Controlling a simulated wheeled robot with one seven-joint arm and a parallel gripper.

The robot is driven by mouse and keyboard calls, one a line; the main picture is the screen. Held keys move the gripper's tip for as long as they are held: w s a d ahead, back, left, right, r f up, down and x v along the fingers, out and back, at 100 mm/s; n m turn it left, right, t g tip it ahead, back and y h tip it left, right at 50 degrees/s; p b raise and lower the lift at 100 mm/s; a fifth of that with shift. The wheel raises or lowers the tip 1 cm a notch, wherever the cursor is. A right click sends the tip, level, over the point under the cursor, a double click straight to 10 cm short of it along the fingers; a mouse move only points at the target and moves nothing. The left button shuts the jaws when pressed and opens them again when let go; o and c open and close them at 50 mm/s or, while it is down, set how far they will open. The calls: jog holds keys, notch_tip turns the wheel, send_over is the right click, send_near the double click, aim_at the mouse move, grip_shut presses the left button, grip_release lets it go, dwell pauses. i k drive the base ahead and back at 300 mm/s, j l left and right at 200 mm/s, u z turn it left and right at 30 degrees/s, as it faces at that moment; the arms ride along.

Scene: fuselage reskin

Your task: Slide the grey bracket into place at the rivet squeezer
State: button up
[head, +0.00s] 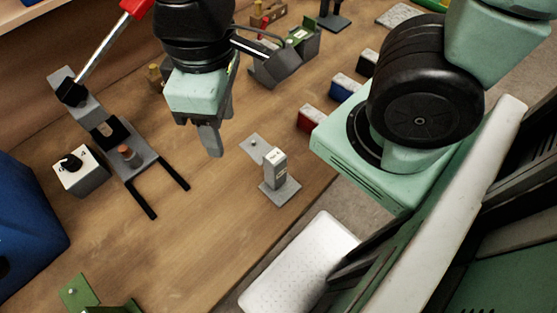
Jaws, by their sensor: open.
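The grey bracket (275,170) stands on the wooden bench near its front edge. It has an upright labelled block between two flat grey plates, and the rear plate carries a small stud. The rivet squeezer (112,137) is at the left, with a grey body, a long lever with a red grip, and two black rails reaching toward the front. My gripper (212,138) is open and empty, pointing down above the bench between the squeezer and the bracket. It is apart from the bracket, up and left of it in the picture. Its fingers are seen nearly side-on, so their gap is hidden.
A white box with a black knob (80,172) sits left of the rails. A blue bin (25,225) is at the far left, with green parts (80,293) at the lower left. Red and blue boxes (342,86) line the right. The bench between rails and bracket is clear.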

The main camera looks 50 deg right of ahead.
aim_at(277, 186)
jog(key=j+z, duration=0.15)
jog(key=z, duration=0.65)
jog(key=k+j+z, duration=0.25)
jog(key=z, duration=0.15)
jog(key=k+j+z, duration=0.1)
jog(key=k+z, duration=0.3)
jog(key=k+j+z, duration=0.1)
jog(key=k, duration=0.75)
